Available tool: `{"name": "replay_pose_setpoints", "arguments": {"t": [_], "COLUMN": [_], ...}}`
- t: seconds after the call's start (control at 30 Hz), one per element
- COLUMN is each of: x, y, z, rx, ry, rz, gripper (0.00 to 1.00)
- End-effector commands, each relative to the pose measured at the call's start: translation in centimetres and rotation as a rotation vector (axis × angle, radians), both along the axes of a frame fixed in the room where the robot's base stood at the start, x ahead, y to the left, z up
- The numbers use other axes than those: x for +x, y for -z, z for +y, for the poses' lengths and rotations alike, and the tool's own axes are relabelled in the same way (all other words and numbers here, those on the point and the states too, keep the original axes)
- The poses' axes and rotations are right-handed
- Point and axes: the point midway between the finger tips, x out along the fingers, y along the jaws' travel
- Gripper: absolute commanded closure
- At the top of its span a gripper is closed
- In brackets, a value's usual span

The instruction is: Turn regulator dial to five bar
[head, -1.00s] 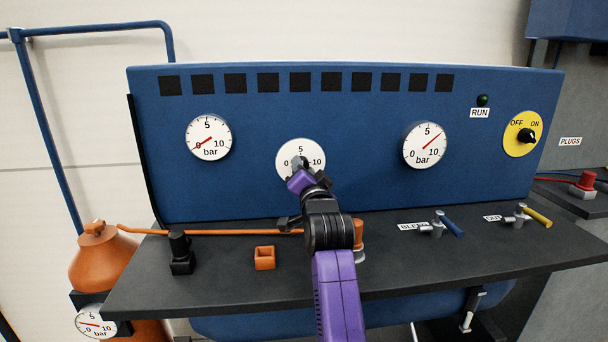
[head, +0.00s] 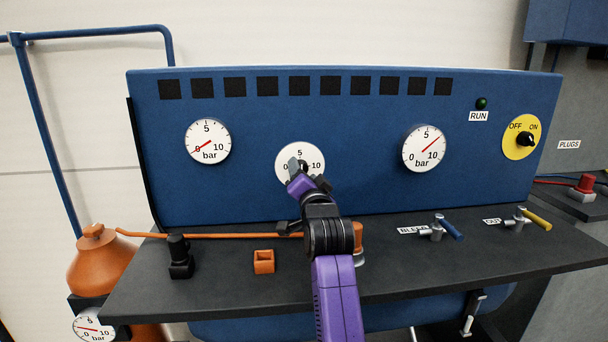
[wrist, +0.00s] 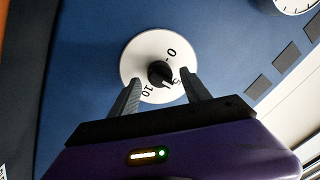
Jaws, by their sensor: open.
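The regulator dial is a white round plate (head: 287,152) marked 0, 5 and 10 on the blue panel, partly hidden by my gripper in the head view. In the wrist view its plate (wrist: 134,60) shows with a dark round knob (wrist: 160,73) at the centre. My gripper (head: 306,172) is in front of the dial and open. In the wrist view its two fingers (wrist: 161,86) stand on either side of the knob, with a visible gap; I cannot tell how deep they reach.
The left gauge (head: 208,141) reads near 0; the right gauge (head: 424,148) reads above 5. The panel around the dial is clear.

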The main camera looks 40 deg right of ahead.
Motion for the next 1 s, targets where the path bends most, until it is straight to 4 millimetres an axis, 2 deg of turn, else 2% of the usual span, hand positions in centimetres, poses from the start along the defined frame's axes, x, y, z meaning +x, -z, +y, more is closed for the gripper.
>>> {"name": "replay_pose_setpoints", "arguments": {"t": [0.5,1.0], "x": [-6.0,-6.5], "y": [0.7,0.7], "z": [3.6,3.9], "rx": [-0.002,0.001], "ry": [0.0,0.001], "rz": [0.001,0.001], "gripper": [0.45,0.45]}}
